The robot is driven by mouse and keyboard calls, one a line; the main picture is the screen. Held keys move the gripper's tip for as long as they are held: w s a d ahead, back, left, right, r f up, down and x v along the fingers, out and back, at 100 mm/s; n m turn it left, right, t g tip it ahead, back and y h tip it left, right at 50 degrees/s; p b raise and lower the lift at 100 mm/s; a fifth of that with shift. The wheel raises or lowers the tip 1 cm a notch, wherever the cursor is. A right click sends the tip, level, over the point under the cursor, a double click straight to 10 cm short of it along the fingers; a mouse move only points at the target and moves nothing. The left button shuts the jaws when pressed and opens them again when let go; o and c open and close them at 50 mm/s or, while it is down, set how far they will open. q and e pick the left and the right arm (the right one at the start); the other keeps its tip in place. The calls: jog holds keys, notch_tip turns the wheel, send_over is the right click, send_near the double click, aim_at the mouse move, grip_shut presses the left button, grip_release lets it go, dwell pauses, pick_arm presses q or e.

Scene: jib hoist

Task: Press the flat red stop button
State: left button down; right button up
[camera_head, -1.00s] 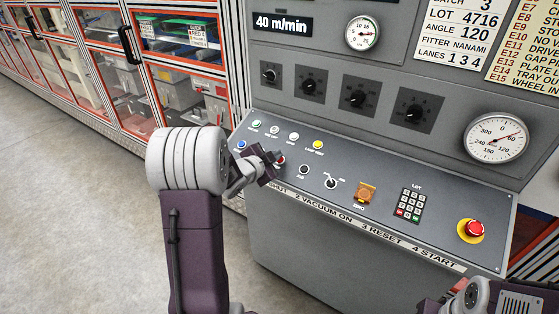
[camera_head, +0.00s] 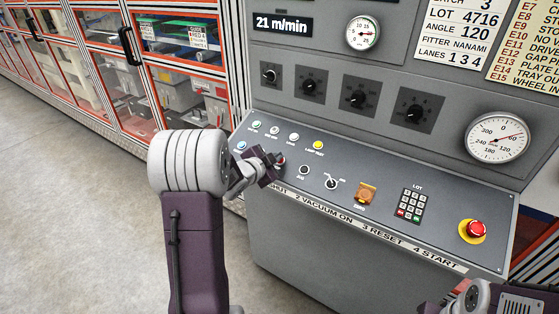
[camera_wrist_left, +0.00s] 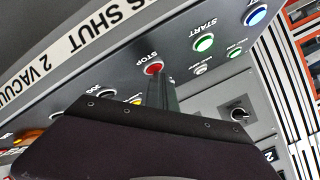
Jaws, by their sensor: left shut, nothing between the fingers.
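The flat red stop button (camera_head: 281,160) sits on the sloping grey panel, mostly hidden by my left gripper in the head view. In the left wrist view the red button (camera_wrist_left: 154,68) shows under the word STOP. My left gripper (camera_head: 273,166) is shut and empty. Its fingertips (camera_wrist_left: 160,79) are right at the button and overlap its edge in the left wrist view. I cannot tell whether they touch it. Part of my right arm shows at the bottom right of the head view; its jaws cannot be made out.
A green START button (camera_wrist_left: 204,42) and a blue button (camera_wrist_left: 257,15) are close by. A black knob (camera_head: 331,183), an orange switch cover (camera_head: 366,193), a keypad (camera_head: 411,204) and a red mushroom button (camera_head: 475,229) lie farther right. The speed display (camera_head: 283,24) reads 21 m/min.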

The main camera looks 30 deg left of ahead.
dwell(0.4)
pick_arm(q)
jog(key=shift+s+r+p, duration=0.3)
jog(key=shift+r+p, duration=0.4)
jog(key=shift+r, duration=0.1)
jog(key=shift+r+p, duration=0.3)
jog(key=shift+p, duration=0.05)
jog(key=r+p, duration=0.1)
jog(key=s+r+p, duration=0.2)
jog(key=r, duration=0.1)
jog(key=shift+a, duration=0.1)
jog(key=shift+f, duration=0.1)
